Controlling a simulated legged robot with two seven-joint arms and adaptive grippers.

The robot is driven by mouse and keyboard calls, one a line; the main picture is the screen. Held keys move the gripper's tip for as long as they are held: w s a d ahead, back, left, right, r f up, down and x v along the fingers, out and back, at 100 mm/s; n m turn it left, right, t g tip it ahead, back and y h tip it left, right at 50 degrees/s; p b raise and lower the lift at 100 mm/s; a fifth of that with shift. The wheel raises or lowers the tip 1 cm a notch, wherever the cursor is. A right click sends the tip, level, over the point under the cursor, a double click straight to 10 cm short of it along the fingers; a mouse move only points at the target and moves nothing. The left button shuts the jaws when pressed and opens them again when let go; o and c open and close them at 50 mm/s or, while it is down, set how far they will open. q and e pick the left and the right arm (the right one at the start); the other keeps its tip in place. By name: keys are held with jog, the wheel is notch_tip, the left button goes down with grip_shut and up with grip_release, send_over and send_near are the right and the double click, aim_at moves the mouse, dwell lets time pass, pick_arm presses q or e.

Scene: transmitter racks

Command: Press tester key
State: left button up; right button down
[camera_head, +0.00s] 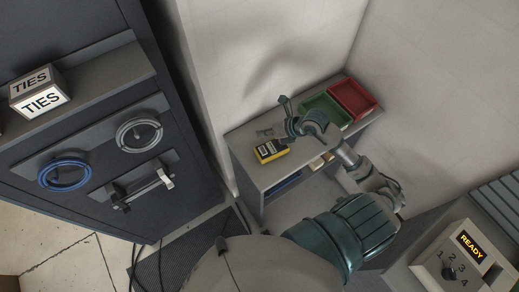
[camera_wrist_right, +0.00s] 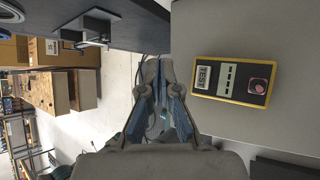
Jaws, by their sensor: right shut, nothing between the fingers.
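The tester (camera_head: 270,150) is a small dark box with a yellow rim, lying on the grey shelf top near its left front edge. My right gripper (camera_head: 287,108) is shut and empty, above the shelf and beyond the tester in the head view. In the wrist view my right gripper (camera_wrist_right: 166,100) points left of the tester, apart from it. My left gripper is out of view.
A green tray (camera_head: 325,109) and a red tray (camera_head: 353,98) stand at the back right of the shelf (camera_head: 246,140). A READY panel (camera_head: 455,262) is at the lower right.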

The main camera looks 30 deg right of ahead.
aim_at(265, 150)
jog(key=shift+d+f, duration=0.15)
jog(key=shift+d, duration=0.25)
jog(key=shift+f, duration=0.15)
notch_tip(265, 150, down, 9)
jog(key=b, duration=0.6)
jog(key=shift+r+b, duration=0.2)
jog(key=shift+b, duration=0.15)
dwell(0.8)
jog(key=shift+s+a+f, duration=0.1)
jog(key=shift+f, duration=0.2)
